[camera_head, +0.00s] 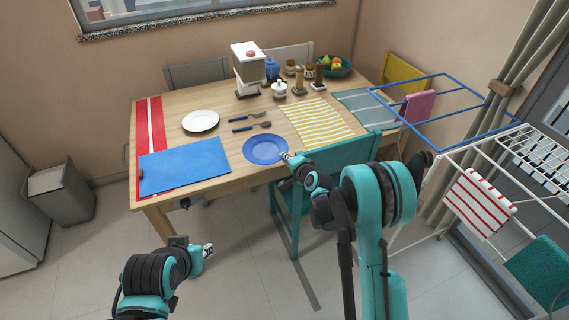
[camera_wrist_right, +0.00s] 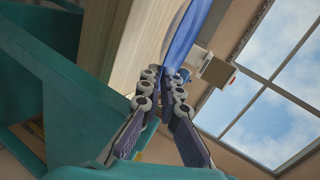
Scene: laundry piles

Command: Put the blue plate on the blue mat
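The blue plate (camera_head: 265,148) is at the front edge of the wooden table, right of the blue mat (camera_head: 186,166). The mat lies flat at the table's front left, partly over a red striped runner. My right gripper (camera_head: 288,157) is at the plate's right rim. In the right wrist view, the right gripper's fingers (camera_wrist_right: 166,78) come together around the rim of the blue plate (camera_wrist_right: 182,38), seen nearly edge-on. My left gripper (camera_head: 208,250) is low in front of the table, away from plate and mat; its finger opening is too small to judge.
A white plate (camera_head: 200,121) lies behind the mat, with forks (camera_head: 250,127) beside it. A yellow striped placemat (camera_head: 318,121) lies right of the blue plate. A teal chair (camera_head: 345,152) stands at the front. A drying rack (camera_head: 455,150) is at the right.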

